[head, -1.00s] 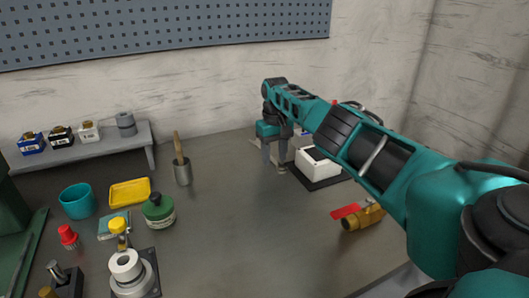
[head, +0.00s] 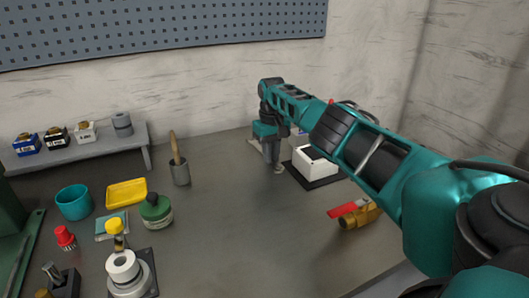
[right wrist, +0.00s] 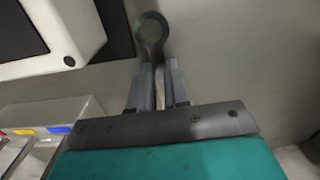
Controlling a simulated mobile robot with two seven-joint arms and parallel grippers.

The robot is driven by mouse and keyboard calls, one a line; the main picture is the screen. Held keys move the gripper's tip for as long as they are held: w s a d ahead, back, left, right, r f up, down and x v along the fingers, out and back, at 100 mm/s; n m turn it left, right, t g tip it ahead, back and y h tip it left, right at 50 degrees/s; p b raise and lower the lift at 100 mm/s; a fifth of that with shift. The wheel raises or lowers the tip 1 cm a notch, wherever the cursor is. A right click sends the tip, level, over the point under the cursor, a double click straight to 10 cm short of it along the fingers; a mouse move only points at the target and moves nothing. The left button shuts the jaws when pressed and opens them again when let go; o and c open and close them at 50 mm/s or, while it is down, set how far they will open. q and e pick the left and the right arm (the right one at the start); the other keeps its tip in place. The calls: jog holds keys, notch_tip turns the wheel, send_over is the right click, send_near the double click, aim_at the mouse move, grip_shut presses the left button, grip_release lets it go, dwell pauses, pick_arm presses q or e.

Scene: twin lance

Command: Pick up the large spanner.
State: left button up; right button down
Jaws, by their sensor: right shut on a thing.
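The large spanner (right wrist: 152,52) is a dark grey tool with a ring end, seen in the right wrist view. My right gripper (right wrist: 160,88) is shut on its shaft, with the ring sticking out past the fingertips. In the head view my right gripper (head: 270,158) points down at the back of the bench, left of a white box. There the spanner is mostly hidden behind the fingers, and I cannot tell whether it is clear of the bench top. My left gripper is not in view.
The white box (head: 314,160) on a black mat stands close beside my right gripper. A brass valve with a red handle (head: 348,208) lies nearer, to the right. A metal cup with a brush (head: 179,173) stands to the left. The bench middle is clear.

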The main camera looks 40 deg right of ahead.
jog(key=shift+r, duration=0.15)
pick_arm(q)
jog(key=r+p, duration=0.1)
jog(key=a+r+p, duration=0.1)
jog(key=p, duration=0.1)
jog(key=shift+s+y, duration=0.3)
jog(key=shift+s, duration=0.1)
pick_arm(e)
notch_tip(320, 180, up, 20)
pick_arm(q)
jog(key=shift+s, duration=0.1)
pick_arm(e)
jog(key=shift+s, duration=0.1)
